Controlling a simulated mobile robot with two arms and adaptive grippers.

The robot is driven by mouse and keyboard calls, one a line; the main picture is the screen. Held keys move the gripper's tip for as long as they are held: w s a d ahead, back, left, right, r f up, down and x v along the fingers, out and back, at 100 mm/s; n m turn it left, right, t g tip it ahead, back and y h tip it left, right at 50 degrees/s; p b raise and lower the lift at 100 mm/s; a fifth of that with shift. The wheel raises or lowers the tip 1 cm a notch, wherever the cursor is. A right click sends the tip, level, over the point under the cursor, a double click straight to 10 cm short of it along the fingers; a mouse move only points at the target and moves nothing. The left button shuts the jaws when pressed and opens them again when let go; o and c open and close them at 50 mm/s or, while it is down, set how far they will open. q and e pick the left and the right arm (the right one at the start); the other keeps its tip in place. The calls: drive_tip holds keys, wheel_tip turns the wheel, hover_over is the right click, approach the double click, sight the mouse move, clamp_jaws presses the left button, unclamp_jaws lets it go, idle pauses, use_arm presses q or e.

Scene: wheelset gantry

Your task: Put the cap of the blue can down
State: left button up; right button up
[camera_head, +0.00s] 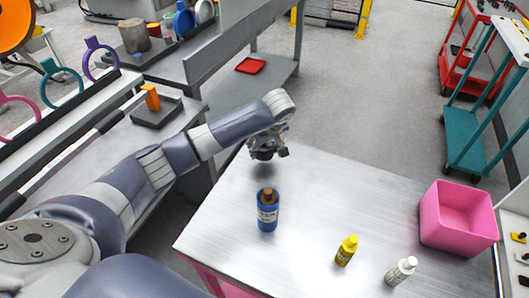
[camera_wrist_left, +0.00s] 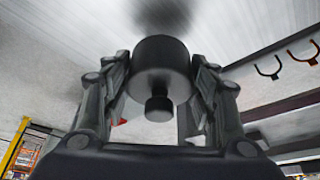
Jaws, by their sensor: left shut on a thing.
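The blue can (camera_head: 267,212) stands upright on the metal table, with a brown neck at its top. My left gripper (camera_head: 264,156) is over the far left part of the table, behind the can and apart from it. In the left wrist view its two fingers are shut on a dark round cap (camera_wrist_left: 160,62) with a small knob. A dark blurred shadow lies on the surface beyond the cap. In the head view the cap is mostly hidden by the gripper. My right gripper is not in view.
On the metal table (camera_head: 315,190) stand a yellow bottle (camera_head: 346,252), a white bottle (camera_head: 401,271) and a pink bin (camera_head: 459,219) at the right. The table's middle is clear. A bench with coloured rings (camera_head: 64,84) is at the left, and a teal cart (camera_head: 482,110) at the right.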

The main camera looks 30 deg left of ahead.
sight(264, 154)
use_arm(q)
wheel_tip(264, 154, down, 4)
drive_tip(key=shift+w+r, duration=0.1)
drive_tip(key=shift+r, duration=0.15)
drive_tip(key=shift+f, duration=0.1)
drive_tip(key=o, duration=0.7)
drive_tip(key=shift+o, duration=1.3)
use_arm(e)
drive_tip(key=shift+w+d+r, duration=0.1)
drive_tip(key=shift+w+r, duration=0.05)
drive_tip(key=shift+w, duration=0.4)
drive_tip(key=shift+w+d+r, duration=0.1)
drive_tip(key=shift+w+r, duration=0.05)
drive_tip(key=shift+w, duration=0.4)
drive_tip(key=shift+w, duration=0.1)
